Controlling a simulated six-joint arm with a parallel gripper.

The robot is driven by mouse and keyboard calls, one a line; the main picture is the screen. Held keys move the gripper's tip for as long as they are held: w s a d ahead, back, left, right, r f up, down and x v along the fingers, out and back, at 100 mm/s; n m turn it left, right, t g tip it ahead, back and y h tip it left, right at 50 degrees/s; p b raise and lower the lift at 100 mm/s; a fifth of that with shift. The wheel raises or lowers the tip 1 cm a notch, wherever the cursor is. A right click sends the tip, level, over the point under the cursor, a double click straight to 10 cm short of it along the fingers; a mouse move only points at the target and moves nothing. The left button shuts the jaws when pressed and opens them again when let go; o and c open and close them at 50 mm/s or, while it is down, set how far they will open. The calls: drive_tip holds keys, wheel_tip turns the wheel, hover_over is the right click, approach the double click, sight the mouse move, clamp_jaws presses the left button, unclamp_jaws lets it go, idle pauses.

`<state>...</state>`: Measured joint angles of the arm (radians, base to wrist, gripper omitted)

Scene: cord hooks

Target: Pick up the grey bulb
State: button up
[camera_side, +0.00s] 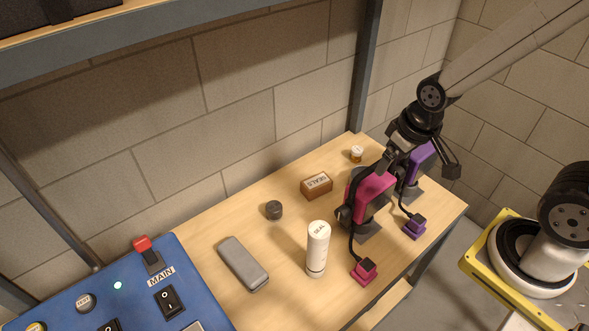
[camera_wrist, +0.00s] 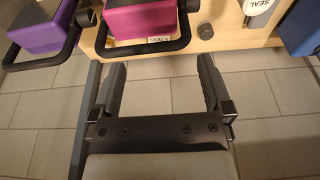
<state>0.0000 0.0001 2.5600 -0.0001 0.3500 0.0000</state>
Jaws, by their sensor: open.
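A small dark grey rounded thing (camera_side: 274,210) stands on the wooden table in the side view, left of the brown box. It is the closest match to the grey bulb, but it is too small to tell its exact shape.
A magenta unit (camera_side: 374,189) and a purple unit (camera_side: 421,158) have black cords and plugs. A white SEAL cylinder (camera_side: 317,248), a grey case (camera_side: 243,263), a brown SEALS box (camera_side: 317,185) and a small orange jar (camera_side: 356,154) share the table. A blue MAIN panel (camera_side: 130,300) lies left.

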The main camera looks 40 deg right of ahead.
drive_tip(key=shift+r, duration=0.1)
drive_tip(key=shift+w+v, duration=0.55)
drive_tip(key=shift+v, duration=1.85)
drive_tip(key=w+a+m+y, duration=0.2)
drive_tip(key=w+m+y, duration=0.5)
drive_tip(key=w+m, duration=0.35)
drive_tip(key=w+a+m+y, duration=0.2)
drive_tip(key=w+m+y, duration=0.4)
drive_tip(key=w+m, duration=0.5)
drive_tip(key=n, duration=0.2)
approach(277, 205)
drive_tip(key=shift+w+a+f+m+g, duration=0.2)
drive_tip(key=shift+a+f+m+g, duration=0.05)
drive_tip(key=shift+a+g, duration=0.05)
drive_tip(key=shift+a, duration=0.1)
drive_tip(key=shift+x, duration=3.35)
